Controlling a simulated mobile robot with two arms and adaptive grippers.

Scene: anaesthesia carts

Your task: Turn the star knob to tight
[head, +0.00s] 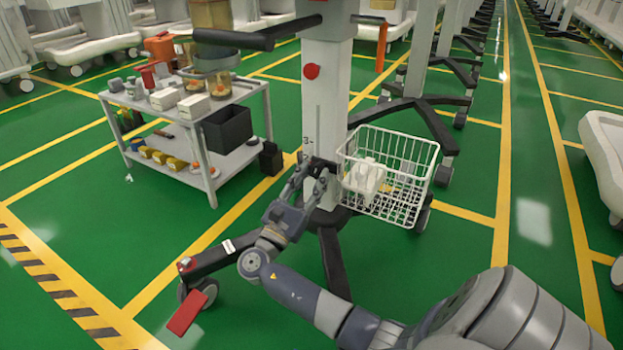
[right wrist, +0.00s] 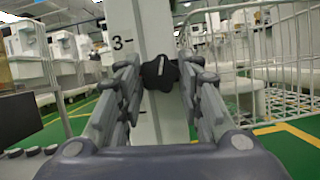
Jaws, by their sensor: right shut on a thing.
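The black star knob (right wrist: 159,73) sits on the front of a pale column (right wrist: 152,28), just below a mark reading 3 in the right wrist view. A light line shows on the knob's face. In the head view the knob is small and partly hidden by the fingers. My right gripper (head: 307,171) reaches up to it from the lower right. In the right wrist view its fingers (right wrist: 160,70) stand on either side of the knob and are shut on it. My left gripper is not in view.
A white wire basket (head: 420,172) with pale items hangs just right of the column. Black base legs (head: 218,255) with wheels spread below. A grey trolley (head: 188,180) with boxes and jars stands to the left. Green floor is clear at the lower left.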

